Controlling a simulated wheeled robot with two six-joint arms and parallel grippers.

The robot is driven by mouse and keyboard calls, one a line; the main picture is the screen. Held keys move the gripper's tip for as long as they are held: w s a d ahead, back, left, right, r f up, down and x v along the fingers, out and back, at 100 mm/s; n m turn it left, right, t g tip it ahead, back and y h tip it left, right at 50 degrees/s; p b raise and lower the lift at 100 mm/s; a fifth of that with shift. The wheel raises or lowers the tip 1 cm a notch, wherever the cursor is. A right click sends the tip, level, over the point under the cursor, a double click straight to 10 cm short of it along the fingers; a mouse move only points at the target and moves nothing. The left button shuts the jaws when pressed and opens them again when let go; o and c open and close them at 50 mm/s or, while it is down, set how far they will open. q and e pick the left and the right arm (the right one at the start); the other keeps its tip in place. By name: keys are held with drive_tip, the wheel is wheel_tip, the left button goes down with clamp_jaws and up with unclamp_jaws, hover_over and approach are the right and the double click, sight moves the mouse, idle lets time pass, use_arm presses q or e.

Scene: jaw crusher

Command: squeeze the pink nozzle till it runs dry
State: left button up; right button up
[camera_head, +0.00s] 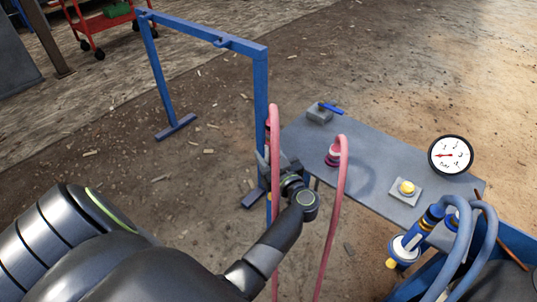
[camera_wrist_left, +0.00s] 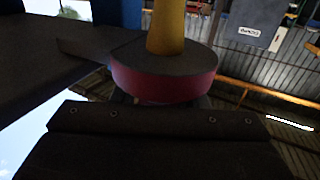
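My left gripper (camera_head: 268,160) is at the blue frame's near post, where a pink hose (camera_head: 274,122) hangs. The hose passes in front of the gripper and partly hides its fingers. In the left wrist view, a pink-red round collar (camera_wrist_left: 165,84) with a yellow cone (camera_wrist_left: 166,28) is close in front of the gripper; it looks like part of the pink nozzle. Whether the fingers close on it cannot be told. My right gripper is out of view.
The blue frame (camera_head: 210,34) stands left of the grey table (camera_head: 375,160). Blue hoses (camera_head: 462,235) and a blue-and-yellow nozzle (camera_head: 405,245) are at lower right.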

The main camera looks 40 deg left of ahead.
sight(274, 135)
use_arm(q)
drive_tip(key=shift+o, duration=1.3)
drive_tip(key=shift+r, duration=0.2)
wheel_tip(274, 135, up, 10)
drive_tip(key=shift+f, duration=0.15)
drive_tip(key=shift+d, duration=0.1)
